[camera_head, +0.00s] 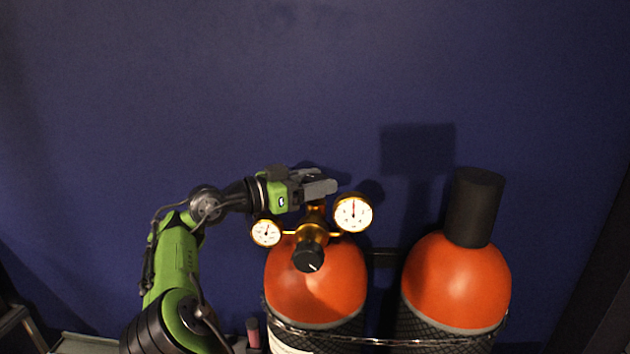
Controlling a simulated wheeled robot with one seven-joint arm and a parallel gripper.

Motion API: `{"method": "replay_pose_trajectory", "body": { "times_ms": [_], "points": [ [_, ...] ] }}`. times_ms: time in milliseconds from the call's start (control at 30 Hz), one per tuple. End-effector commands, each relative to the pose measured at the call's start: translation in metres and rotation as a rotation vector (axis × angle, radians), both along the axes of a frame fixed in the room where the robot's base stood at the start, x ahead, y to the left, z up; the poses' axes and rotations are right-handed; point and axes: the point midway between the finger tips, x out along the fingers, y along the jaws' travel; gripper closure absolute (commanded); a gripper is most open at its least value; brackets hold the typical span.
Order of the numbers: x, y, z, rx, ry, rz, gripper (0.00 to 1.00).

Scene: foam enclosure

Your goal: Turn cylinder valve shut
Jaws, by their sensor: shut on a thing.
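The left orange cylinder (338,280) stands against the blue wall. A brass regulator (312,225) sits on its top, with a large gauge (353,212) on the right, a smaller gauge (266,233) on the left and a black knob (308,256) in front. My gripper (322,187) reaches in from the left, level, just above the regulator body. Its grey fingers are shut on the cylinder valve at the top. The fingers hide the valve handle, so its turn position cannot be seen.
A second orange cylinder (455,285) with a black cap (474,207) stands to the right. A metal rail (385,342) runs across both cylinders. The blue wall (250,90) is close behind. A dark post (595,260) stands at the right edge. Space above the cylinders is clear.

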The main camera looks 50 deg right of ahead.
Motion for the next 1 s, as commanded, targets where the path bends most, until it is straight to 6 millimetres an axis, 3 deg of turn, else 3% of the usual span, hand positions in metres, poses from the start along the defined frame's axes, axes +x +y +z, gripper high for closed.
{"method": "replay_pose_trajectory", "body": {
  "times_ms": [333,1000],
  "points": [
    [0.0004,-0.0007,0.0083,0.000,0.004,-0.136,0.74],
    [0.0010,-0.0012,0.0013,-0.003,0.002,-0.462,0.74]
  ]
}}
